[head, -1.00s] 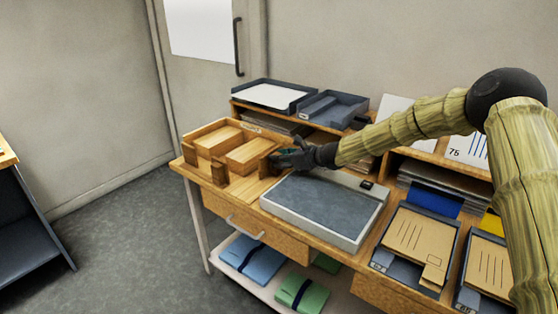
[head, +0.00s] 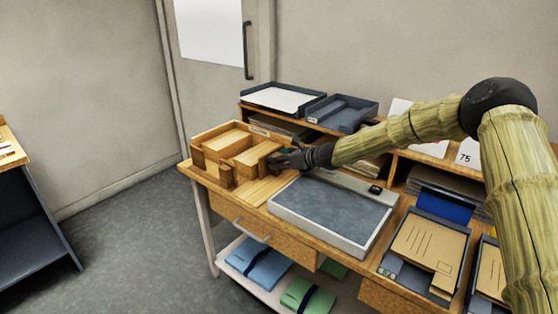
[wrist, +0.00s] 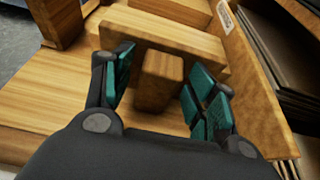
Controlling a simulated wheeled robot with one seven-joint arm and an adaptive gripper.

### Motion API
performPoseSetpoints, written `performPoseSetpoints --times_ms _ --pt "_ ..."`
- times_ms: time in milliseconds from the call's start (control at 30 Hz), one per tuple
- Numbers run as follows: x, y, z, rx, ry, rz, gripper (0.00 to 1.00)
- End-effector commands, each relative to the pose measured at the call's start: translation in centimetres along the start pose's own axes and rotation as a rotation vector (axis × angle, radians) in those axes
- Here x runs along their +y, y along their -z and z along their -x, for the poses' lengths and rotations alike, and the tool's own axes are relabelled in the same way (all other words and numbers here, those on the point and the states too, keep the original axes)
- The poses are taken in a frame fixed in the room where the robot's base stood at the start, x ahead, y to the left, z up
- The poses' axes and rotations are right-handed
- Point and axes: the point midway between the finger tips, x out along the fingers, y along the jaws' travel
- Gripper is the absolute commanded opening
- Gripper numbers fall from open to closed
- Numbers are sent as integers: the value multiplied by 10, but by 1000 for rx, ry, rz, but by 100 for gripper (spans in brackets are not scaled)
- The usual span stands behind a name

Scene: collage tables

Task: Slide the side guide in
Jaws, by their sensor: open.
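The side guide is an upright wooden board (wrist: 165,36) with a block-like wooden handle (wrist: 160,80) on its near side, on the wooden base (wrist: 50,95) of the jogger tray. In the head view the guide (head: 262,154) stands at the right of the tray (head: 230,145), partly hidden by my fingers. My gripper (wrist: 157,95) is open, with its green-padded fingers on either side of the handle. Gaps show between handle and pads. In the head view my gripper (head: 280,160) reaches the guide from the right.
A grey flat-topped device (head: 330,212) sits just right of the tray. Dark letter trays (head: 284,98) stand on the shelf behind. The tray's back wall (wrist: 250,85) runs close beside my right finger in the wrist view. Folder trays (head: 425,250) lie at the right.

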Motion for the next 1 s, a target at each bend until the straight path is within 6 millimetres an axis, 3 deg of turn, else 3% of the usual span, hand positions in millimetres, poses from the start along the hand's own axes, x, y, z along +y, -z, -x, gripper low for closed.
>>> performPoseSetpoints --times_ms 267,1000 --pt "-2 -2 12 -2 2 -1 57" --pt "-1 0 112 -1 0 -2 57"
